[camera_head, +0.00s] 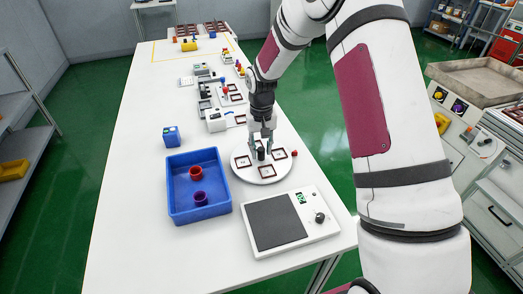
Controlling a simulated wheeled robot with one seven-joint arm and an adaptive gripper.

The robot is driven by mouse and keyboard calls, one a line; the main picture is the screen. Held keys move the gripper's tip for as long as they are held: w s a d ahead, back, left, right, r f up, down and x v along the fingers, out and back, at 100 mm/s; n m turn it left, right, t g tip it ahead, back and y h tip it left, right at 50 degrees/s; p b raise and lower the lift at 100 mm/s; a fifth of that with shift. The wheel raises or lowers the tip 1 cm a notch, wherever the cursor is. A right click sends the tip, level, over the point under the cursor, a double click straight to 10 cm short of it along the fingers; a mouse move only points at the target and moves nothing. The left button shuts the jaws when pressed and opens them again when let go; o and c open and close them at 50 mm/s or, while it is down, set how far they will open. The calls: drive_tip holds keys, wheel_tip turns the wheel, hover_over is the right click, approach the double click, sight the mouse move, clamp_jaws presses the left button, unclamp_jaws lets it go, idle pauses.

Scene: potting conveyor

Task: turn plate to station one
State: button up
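The plate, a white round disc (245,174), lies flat on the long white table. I see no clear contact with the post. The fingers partly hide the back of the plate. Station numbers are too small to read.
A blue tray (199,216) with a red cup (195,173) and a purple cup (200,198) stands left of the plate. A scale-like device (318,222) is in front. A small red piece (294,153) is at the plate's right.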

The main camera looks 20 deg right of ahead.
drive_tip(key=shift+f, duration=0.7)
clamp_jaws()
